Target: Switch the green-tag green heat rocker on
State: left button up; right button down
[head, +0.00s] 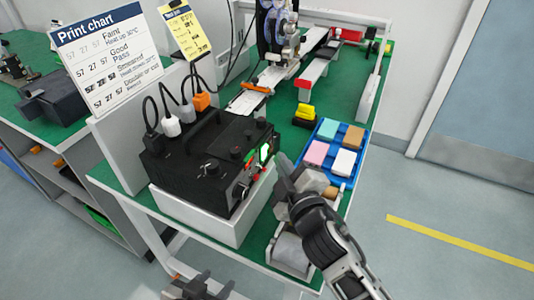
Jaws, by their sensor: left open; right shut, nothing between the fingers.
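The black control box (208,160) sits on a white block (200,220) on the green-topped table. Its right-hand panel has a bright green rocker (264,152) near the upper end, with small red parts below it and a dial further down. I cannot make out the green tag or the rocker's tilt at this size. My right gripper (282,160) is shut and empty, its tip just right of the green rocker; I cannot tell whether they touch. My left gripper (205,284) is open and empty at the bottom edge, below the table front.
A blue tray (326,177) with several coloured blocks is right of the box, close to my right arm. A yellow and black object (305,115) stands behind it. A print chart (105,58) stands at the left.

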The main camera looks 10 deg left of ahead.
jog(key=d, duration=0.1)
jog(key=s+d+p, duration=0.1)
jog(key=d, duration=0.1)
jog(key=d+p, duration=0.1)
jog(key=shift+s+d+r, duration=0.25)
jog(key=shift+d+r, duration=0.1)
jog(key=shift+r, duration=0.05)
dwell(0.5)
